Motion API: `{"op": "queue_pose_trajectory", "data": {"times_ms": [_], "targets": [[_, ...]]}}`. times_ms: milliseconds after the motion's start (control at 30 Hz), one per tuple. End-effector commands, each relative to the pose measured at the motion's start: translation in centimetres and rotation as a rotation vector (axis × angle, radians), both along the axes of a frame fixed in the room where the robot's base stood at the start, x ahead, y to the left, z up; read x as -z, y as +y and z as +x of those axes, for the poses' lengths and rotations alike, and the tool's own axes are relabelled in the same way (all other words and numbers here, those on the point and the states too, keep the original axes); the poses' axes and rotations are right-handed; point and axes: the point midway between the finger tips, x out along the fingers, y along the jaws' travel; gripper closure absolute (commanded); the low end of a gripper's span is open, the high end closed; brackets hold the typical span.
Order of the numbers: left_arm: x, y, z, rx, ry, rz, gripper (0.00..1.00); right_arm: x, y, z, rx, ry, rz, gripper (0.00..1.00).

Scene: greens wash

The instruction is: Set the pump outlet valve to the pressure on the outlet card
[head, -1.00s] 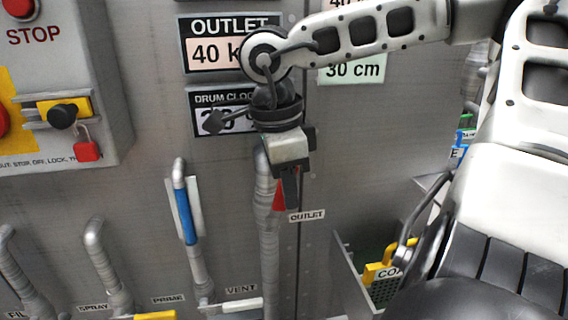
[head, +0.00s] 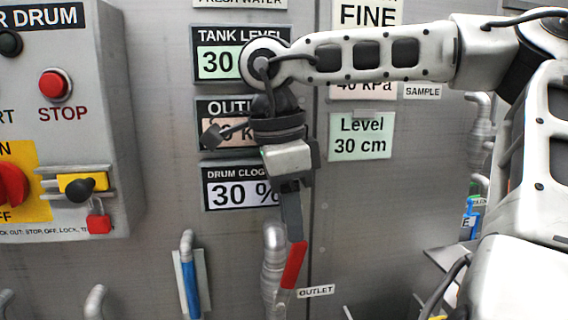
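The outlet valve's red lever (head: 292,266) stands near upright, its top leaning slightly right, on a grey pipe beside the OUTLET label (head: 316,291). My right gripper (head: 292,228) points down in front of the wall, its fingers just above the lever's top end in the picture. They show edge-on, so I cannot tell whether they are open or touching the lever. The outlet card (head: 218,110) is partly hidden behind my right wrist; in the earlier view it begins "40 k". My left gripper is not in view.
A DRUM CLOG card (head: 225,188) reads 30 %, under the outlet card. A Level 30 cm card (head: 361,136) is to the right. A control box (head: 115,130) with a red STOP button (head: 56,84) projects at left. A blue-handled valve (head: 190,285) stands left of the outlet pipe.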

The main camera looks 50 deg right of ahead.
Motion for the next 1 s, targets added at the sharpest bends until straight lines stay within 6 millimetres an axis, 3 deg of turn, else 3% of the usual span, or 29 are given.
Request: {"op": "queue_pose_trajectory", "data": {"times_ms": [200, 400, 1000], "targets": [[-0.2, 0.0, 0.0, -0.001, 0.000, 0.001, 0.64, -4.8, 0.4, 0.5, 0.001, -0.002, -0.001, 0.65], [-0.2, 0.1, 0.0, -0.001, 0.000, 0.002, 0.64, -7.0, 0.7, 0.7, 0.001, -0.001, -0.001, 0.65], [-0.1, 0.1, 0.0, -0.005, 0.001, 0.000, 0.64, -7.4, 0.7, 0.7, 0.000, 0.001, -0.001, 0.65]]}}
